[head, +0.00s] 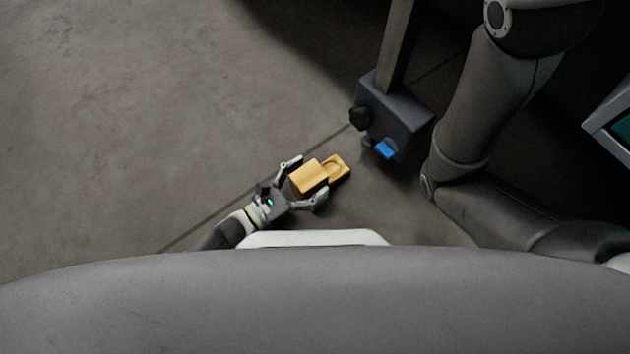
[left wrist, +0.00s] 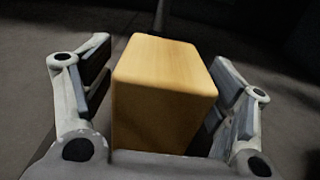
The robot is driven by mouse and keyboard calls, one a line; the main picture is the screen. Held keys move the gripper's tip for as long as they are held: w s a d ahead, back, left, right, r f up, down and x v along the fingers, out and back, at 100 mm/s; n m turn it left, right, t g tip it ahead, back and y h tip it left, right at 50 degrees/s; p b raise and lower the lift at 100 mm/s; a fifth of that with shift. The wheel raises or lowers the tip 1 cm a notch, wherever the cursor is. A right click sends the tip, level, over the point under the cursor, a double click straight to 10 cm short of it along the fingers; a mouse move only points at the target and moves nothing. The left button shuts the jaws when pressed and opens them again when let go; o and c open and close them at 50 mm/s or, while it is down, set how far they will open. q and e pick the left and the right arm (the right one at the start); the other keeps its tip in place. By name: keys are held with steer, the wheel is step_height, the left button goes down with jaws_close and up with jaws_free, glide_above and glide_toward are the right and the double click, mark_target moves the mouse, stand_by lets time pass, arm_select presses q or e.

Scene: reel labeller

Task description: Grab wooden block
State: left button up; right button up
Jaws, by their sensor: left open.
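A wooden block (head: 310,177) with a light tan, boxy body shows near the middle of the head view. In the left wrist view the wooden block (left wrist: 163,90) stands large between the two fingers. My left gripper (head: 306,180) is open, with one finger on each side of the block. In the left wrist view the left gripper (left wrist: 160,85) shows a dark gap between the block and the left finger; the right finger is close to the block, and I cannot tell whether it touches. My right gripper is not in view.
A flat tan piece with a round recess (head: 340,167) sits just beyond the block. A dark grey post base (head: 395,115) with a black knob and a blue part (head: 385,150) stands behind to the right. Grey floor (head: 150,120) at the left is clear.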

arm_select(q)
steer(key=shift+x, duration=1.05)
steer(key=c, duration=1.1)
steer(key=shift+o, duration=0.2)
